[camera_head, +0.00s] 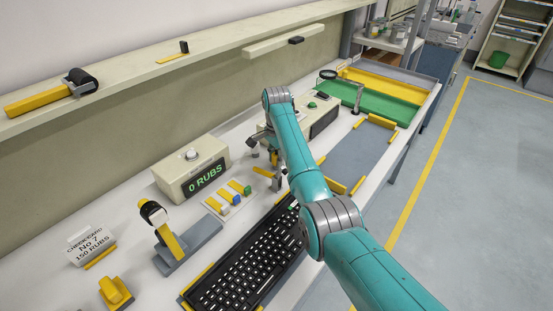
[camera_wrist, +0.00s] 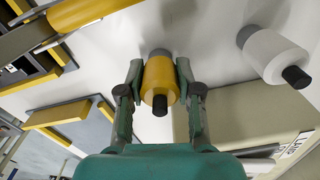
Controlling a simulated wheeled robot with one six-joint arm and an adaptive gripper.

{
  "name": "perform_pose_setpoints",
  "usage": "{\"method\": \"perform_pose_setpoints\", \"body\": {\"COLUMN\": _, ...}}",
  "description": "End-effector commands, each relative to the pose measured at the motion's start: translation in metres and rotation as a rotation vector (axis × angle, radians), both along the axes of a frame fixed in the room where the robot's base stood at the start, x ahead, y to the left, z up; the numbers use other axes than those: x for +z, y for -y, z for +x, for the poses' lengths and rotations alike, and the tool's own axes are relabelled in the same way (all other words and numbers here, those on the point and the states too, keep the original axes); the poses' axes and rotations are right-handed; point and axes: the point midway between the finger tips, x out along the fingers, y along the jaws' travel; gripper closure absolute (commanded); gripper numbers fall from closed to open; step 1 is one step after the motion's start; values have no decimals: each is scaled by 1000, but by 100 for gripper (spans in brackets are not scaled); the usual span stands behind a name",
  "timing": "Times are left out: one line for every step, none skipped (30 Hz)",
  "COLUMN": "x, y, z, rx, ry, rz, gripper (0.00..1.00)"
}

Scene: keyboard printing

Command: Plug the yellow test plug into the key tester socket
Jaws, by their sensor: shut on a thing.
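In the wrist view, the yellow test plug (camera_wrist: 159,78), a short yellow cylinder with a dark tip, is between the two fingers of my gripper (camera_wrist: 160,86). The fingers are shut on its sides. Its dark tip points toward the camera, and a grey part shows behind it. In the head view my gripper (camera_head: 264,150) is low over the bench, partly behind my arm, and the plug cannot be made out clearly. A beige box (camera_head: 318,118) beside it may be the key tester. I cannot make out its socket.
A white cylinder with a dark tip (camera_wrist: 276,57) stands close to my gripper on the right. A beige box (camera_wrist: 240,112) lies below it. The keyboard (camera_head: 245,265), the rub counter (camera_head: 190,170) and a yellow-handled tool on a grey stand (camera_head: 190,252) occupy the front bench.

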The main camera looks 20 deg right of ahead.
Motion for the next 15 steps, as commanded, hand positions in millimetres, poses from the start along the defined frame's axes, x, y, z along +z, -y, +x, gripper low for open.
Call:
{"method": "perform_pose_setpoints", "body": {"x": 0, "y": 0, "z": 0, "rx": 0, "ry": 0, "rz": 0, "gripper": 100}}
{"method": "perform_pose_setpoints", "body": {"x": 0, "y": 0, "z": 0, "rx": 0, "ry": 0, "rz": 0, "gripper": 100}}
{"method": "perform_pose_setpoints", "body": {"x": 0, "y": 0, "z": 0, "rx": 0, "ry": 0, "rz": 0, "gripper": 100}}
{"method": "perform_pose_setpoints", "body": {"x": 0, "y": 0, "z": 0, "rx": 0, "ry": 0, "rz": 0, "gripper": 100}}
{"method": "perform_pose_setpoints", "body": {"x": 0, "y": 0, "z": 0, "rx": 0, "ry": 0, "rz": 0, "gripper": 100}}
{"method": "perform_pose_setpoints", "body": {"x": 1, "y": 0, "z": 0, "rx": 0, "ry": 1, "rz": 0, "gripper": 100}}
{"method": "perform_pose_setpoints", "body": {"x": 1, "y": 0, "z": 0, "rx": 0, "ry": 1, "rz": 0, "gripper": 100}}
{"method": "perform_pose_setpoints", "body": {"x": 2, "y": 0, "z": 0, "rx": 0, "ry": 1, "rz": 0, "gripper": 100}}
{"method": "perform_pose_setpoints", "body": {"x": 3, "y": 0, "z": 0, "rx": 0, "ry": 1, "rz": 0, "gripper": 100}}
{"method": "perform_pose_setpoints", "body": {"x": 4, "y": 0, "z": 0, "rx": 0, "ry": 1, "rz": 0, "gripper": 100}}
{"method": "perform_pose_setpoints", "body": {"x": 5, "y": 0, "z": 0, "rx": 0, "ry": 1, "rz": 0, "gripper": 100}}
{"method": "perform_pose_setpoints", "body": {"x": 7, "y": 0, "z": 0, "rx": 0, "ry": 1, "rz": 0, "gripper": 100}}
{"method": "perform_pose_setpoints", "body": {"x": 8, "y": 0, "z": 0, "rx": 0, "ry": 1, "rz": 0, "gripper": 100}}
{"method": "perform_pose_setpoints", "body": {"x": 10, "y": 0, "z": 0, "rx": 0, "ry": 1, "rz": 0, "gripper": 100}}
{"method": "perform_pose_setpoints", "body": {"x": 11, "y": 0, "z": 0, "rx": 0, "ry": 1, "rz": 0, "gripper": 100}}
